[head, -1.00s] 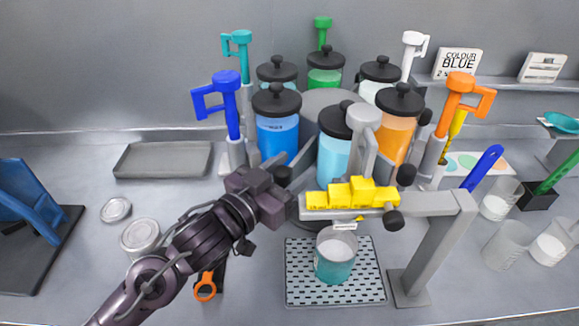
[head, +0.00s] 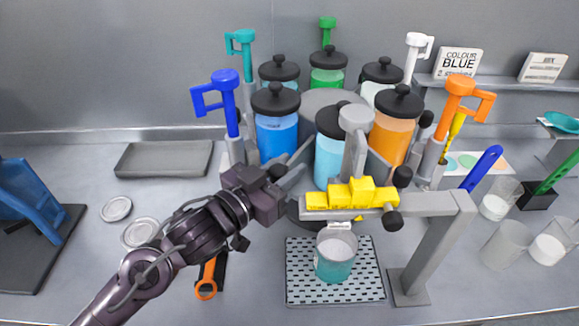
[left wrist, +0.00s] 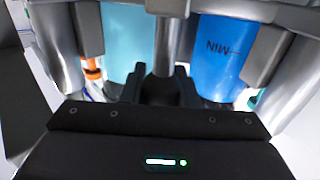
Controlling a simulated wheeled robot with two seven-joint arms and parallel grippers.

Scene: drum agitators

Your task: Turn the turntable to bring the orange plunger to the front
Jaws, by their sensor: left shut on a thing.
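The turntable (head: 318,98) carries lidded canisters and upright plungers around a grey hub. The orange plunger (head: 460,84) stands at its right side, beside the orange canister (head: 390,140). A grey plunger (head: 357,117) is at the front, by the light-blue canister (head: 329,160). The blue plunger (head: 223,95) is at the left, beside the blue canister (head: 276,138). My left gripper (head: 291,167) is at the turntable's front left, shut on a grey part between the blue and light-blue canisters. My right gripper is not in view.
A fixed grey arm with yellow blocks (head: 350,193) crosses the front, close right of my gripper. Below it a cup (head: 335,257) stands on a perforated mat (head: 302,283). Glass beakers (head: 503,244) stand at right. A grey tray (head: 162,158) lies at left.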

